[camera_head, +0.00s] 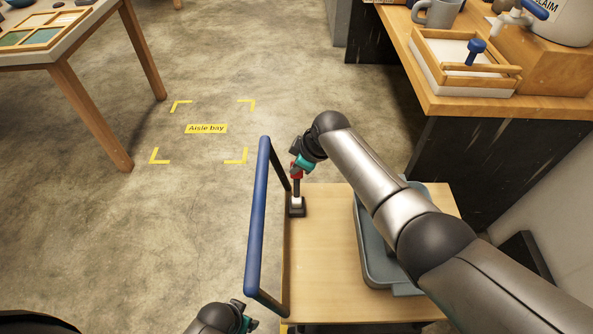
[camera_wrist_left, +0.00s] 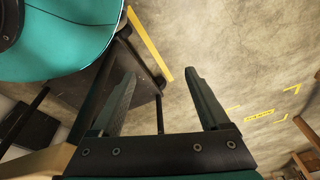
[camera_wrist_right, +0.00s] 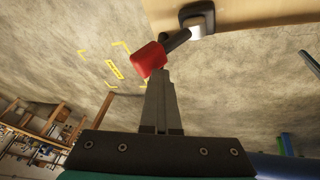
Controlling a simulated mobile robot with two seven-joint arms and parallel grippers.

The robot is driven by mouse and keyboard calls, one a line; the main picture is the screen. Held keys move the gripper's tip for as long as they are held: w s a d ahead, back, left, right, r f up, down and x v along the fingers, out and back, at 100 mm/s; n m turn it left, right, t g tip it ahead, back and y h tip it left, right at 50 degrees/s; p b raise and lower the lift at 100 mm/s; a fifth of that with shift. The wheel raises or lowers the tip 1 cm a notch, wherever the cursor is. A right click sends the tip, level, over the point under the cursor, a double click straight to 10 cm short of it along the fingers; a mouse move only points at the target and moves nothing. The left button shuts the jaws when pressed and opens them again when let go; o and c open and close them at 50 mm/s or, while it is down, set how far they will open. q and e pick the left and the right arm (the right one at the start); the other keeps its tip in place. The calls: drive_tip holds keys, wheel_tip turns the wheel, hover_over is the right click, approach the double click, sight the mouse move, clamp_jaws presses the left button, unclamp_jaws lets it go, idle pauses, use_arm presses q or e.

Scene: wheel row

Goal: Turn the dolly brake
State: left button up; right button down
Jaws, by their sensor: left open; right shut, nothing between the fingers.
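The dolly has a wooden deck (camera_head: 330,250) and a blue push handle (camera_head: 257,220). Its brake lever has a red knob (camera_head: 297,176) on a dark stem over a small black and white base (camera_head: 297,204) near the deck's far left corner. In the right wrist view the red knob (camera_wrist_right: 150,57) lies right at the fingertips. My right gripper (camera_wrist_right: 158,74) is shut with nothing between its fingers; it appears to touch the knob, but contact is not certain. My left gripper (camera_wrist_left: 158,80) is open and empty, low beside the dolly's near left end.
A grey tray (camera_head: 372,265) sits on the deck, partly hidden by my right arm. A yellow-marked floor bay labelled Aisle bay (camera_head: 206,128) is clear beyond the dolly. A wooden counter (camera_head: 440,105) with a white tray stands at right, a table (camera_head: 75,55) at upper left.

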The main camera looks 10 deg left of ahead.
use_arm(q)
drive_tip(key=shift+w+d+r, duration=0.15)
drive_tip(key=shift+d+r, duration=0.05)
drive_tip(key=shift+r, duration=0.1)
use_arm(e)
drive_tip(key=shift+w, duration=0.25)
use_arm(q)
drive_tip(key=shift+w+r, duration=0.1)
drive_tip(key=shift+r, duration=0.05)
use_arm(e)
drive_tip(key=shift+w+d+r, duration=0.1)
drive_tip(key=shift+d, duration=0.05)
drive_tip(key=shift+r+p, duration=0.3)
drive_tip(key=shift+d+r+p, duration=0.2)
drive_tip(key=shift+r+p, duration=0.2)
use_arm(q)
drive_tip(key=s+a+f+p, duration=0.4)
drive_tip(key=s+a+f, duration=0.1)
drive_tip(key=s, duration=0.3)
drive_tip(key=shift+s+a+y, duration=0.3)
drive_tip(key=shift+s+a, duration=0.05)
drive_tip(key=shift+a, duration=0.4)
use_arm(e)
drive_tip(key=s+v, duration=0.1)
drive_tip(key=v, duration=0.5)
drive_tip(key=shift+a, duration=0.2)
drive_tip(key=shift+f, duration=0.15)
